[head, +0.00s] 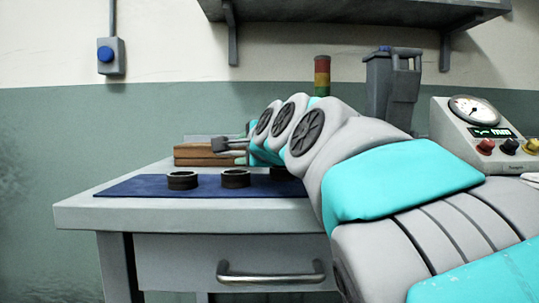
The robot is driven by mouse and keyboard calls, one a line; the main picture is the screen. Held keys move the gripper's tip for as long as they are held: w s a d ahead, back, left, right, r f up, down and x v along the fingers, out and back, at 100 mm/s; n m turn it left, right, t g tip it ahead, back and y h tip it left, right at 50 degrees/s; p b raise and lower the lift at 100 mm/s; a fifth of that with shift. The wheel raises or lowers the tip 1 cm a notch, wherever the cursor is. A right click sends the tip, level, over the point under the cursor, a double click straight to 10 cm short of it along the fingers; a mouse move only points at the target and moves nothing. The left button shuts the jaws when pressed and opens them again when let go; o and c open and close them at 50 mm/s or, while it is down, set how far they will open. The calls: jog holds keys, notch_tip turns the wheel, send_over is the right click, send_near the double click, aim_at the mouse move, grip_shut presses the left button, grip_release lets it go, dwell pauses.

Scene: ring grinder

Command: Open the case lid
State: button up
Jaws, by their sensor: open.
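A low brown wooden case (196,156) sits at the back of the workbench, beyond the blue mat. A thin seam runs along its front, and its lid looks closed. My gripper (228,144) is open at the case's right part, its fingers pointing left. One grey finger shows at about the height of the case's top. I cannot tell whether the fingers touch the case. My arm comes in from the right and hides the case's right end.
Two dark metal rings (182,180) (235,178) stand on the blue mat (140,187); another dark shape is partly hidden by my arm. A gauge box (480,135), a grey machine (392,90) and a signal light (322,75) stand to the right. A shelf (350,12) hangs above.

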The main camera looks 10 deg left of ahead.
aim_at(234, 154)
jog(key=shift+x, duration=2.65)
jog(key=shift+f, duration=0.15)
jog(key=shift+c, duration=0.2)
grip_shut()
